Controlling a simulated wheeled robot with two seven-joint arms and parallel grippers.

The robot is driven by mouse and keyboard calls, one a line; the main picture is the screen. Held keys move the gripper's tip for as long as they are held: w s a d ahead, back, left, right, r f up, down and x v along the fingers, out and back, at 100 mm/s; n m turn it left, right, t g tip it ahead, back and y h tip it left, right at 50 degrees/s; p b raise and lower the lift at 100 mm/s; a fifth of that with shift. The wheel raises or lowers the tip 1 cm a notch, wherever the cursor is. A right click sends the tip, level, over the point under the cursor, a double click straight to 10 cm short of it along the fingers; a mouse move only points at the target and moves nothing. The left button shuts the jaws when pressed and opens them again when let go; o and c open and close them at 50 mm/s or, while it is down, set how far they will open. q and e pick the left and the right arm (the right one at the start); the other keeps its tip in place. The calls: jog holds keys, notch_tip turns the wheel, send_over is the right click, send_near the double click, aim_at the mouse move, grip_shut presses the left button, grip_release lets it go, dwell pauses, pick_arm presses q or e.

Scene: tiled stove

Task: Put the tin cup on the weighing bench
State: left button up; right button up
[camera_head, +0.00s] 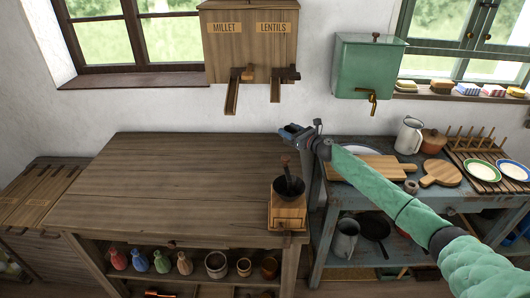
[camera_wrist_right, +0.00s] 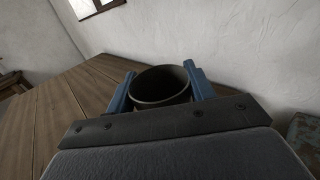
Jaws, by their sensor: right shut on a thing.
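My right gripper (camera_head: 292,131) is over the back right corner of the brown wooden bench (camera_head: 190,185), which I take to be the weighing bench. In the right wrist view the gripper's two blue fingers close on a dark, round, open-topped cup (camera_wrist_right: 160,86), which I take to be the tin cup. Its mouth faces up and it looks empty, though the inside is dark. The planks of the bench (camera_wrist_right: 60,110) lie beyond and below it. In the head view I cannot make out the cup clearly. My left gripper is not in view.
A coffee grinder (camera_head: 288,208) stands at the bench's front right. Wooden MILLET and LENTILS dispensers (camera_head: 250,45) hang above the bench. A blue table (camera_head: 330,192) on the right holds boards, a white jug (camera_head: 409,136) and plates. The bench's left and middle are clear.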

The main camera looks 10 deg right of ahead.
jog(key=a+f, duration=0.1)
jog(key=a, duration=0.1)
jog(key=s+a+f+p, duration=0.1)
jog(key=a+f, duration=0.1)
jog(key=a, duration=0.1)
jog(key=a+f, duration=0.2)
jog(key=shift+s+a+p, duration=0.25)
jog(key=shift+a+p, duration=0.05)
jog(key=shift+a, duration=0.05)
notch_tip(320, 180, down, 3)
jog(key=shift+s+r, duration=0.1)
jog(key=shift+f, duration=0.5)
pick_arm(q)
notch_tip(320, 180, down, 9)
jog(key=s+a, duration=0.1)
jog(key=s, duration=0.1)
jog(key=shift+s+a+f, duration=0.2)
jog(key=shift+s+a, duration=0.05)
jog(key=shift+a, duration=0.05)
pick_arm(e)
jog(key=shift+f, duration=0.1)
jog(key=o, duration=1)
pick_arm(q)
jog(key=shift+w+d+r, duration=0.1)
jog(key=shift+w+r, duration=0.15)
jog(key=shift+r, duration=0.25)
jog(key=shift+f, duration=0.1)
